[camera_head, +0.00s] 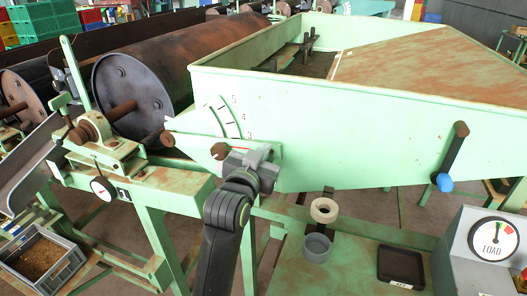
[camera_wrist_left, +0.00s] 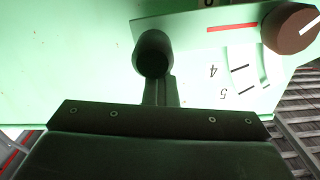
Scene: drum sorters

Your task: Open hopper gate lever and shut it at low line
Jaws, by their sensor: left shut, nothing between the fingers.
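The green hopper (camera_head: 330,130) fills the middle of the head view. A dark lever with a blue knob (camera_head: 443,182) hangs on its right side, angled down and left. At its left end are a numbered arc scale (camera_head: 228,118) and a brown round knob (camera_head: 220,151). My left gripper (camera_head: 250,165) is shut and empty in front of the hopper wall, just right of that knob, well left of the blue-knobbed lever.
A rusty drum (camera_head: 155,80) lies left of the hopper. A load dial (camera_head: 493,240) stands at the lower right. A grey cup (camera_head: 317,247), a cream ring (camera_head: 324,210) and a black tray (camera_head: 400,267) sit on the green shelf. A grey crate (camera_head: 42,258) is lower left.

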